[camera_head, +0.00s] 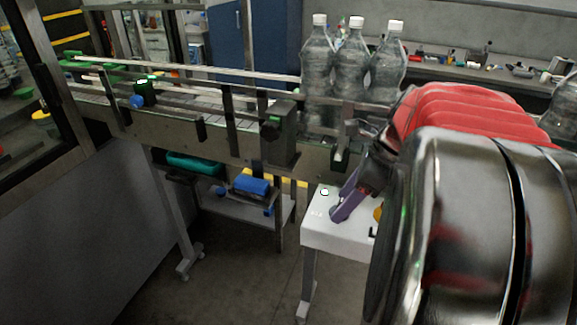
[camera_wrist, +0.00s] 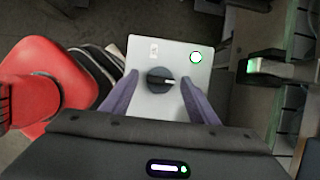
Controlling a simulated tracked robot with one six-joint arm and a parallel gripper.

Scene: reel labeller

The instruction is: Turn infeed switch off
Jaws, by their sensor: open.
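The switch is a dark round knob (camera_wrist: 160,80) on a light grey panel (camera_wrist: 143,107) in the wrist view. Its pale pointer mark points right. In the head view my gripper (camera_head: 338,212) is over the white panel (camera_head: 340,237) with the lit lamp (camera_head: 324,191). The knob is hidden there.
A conveyor (camera_head: 190,115) runs above and behind the panel. Several clear bottles (camera_head: 352,65) stand at its right. A low shelf (camera_head: 240,205) with a blue motor (camera_head: 250,186) is below. My metal arm fills the right of the head view.

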